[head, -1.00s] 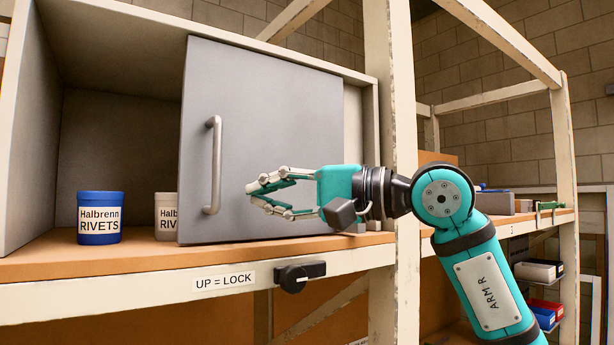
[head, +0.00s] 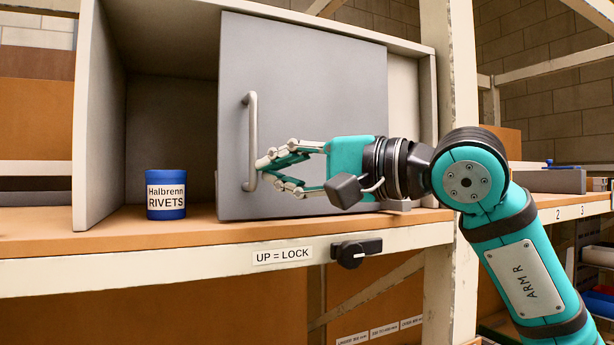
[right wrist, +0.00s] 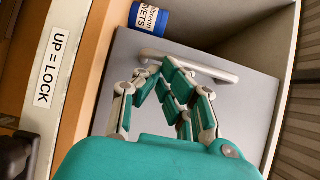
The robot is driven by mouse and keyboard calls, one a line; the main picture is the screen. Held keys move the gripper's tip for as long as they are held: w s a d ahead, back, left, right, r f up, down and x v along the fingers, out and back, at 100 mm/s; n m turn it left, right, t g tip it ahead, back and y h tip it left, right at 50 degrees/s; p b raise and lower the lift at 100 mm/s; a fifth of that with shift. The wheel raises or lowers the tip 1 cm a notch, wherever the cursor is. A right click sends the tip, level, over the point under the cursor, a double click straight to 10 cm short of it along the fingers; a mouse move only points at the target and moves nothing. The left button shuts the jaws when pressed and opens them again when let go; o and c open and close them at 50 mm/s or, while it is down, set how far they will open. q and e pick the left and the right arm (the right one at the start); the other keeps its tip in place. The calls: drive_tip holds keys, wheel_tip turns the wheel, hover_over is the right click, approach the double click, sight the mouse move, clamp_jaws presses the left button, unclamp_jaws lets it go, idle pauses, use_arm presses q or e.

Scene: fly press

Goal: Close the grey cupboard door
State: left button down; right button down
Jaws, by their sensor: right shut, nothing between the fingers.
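The grey cupboard door (head: 310,100) covers the middle and right of the cupboard front. The left part stands open, and a narrow strip shows open past the door's right edge. Its upright bar handle (head: 251,140) is near its left edge and also shows in the right wrist view (right wrist: 190,65). My right gripper (head: 262,172) is shut and empty, its fingertips at the right side of the handle's lower half. It seems to touch the handle, but I cannot be sure. The gripper also shows in the right wrist view (right wrist: 160,90). My left gripper is not in view.
A blue rivets can (head: 166,195) stands in the open left part of the cupboard (head: 100,120). A black lever (head: 357,251) lies horizontal on the shelf's front edge, beside an "UP = LOCK" label (head: 282,255). A cream rack post (head: 450,150) stands at the right.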

drive_tip(key=s+a+b, duration=0.1)
drive_tip(key=s+a, duration=0.1)
drive_tip(key=a, duration=0.5)
drive_tip(key=s+a+b, duration=0.2)
drive_tip(key=s+a, duration=0.1)
drive_tip(key=a, duration=0.4)
drive_tip(key=shift+a, duration=0.25)
drive_tip(key=shift+d, duration=0.15)
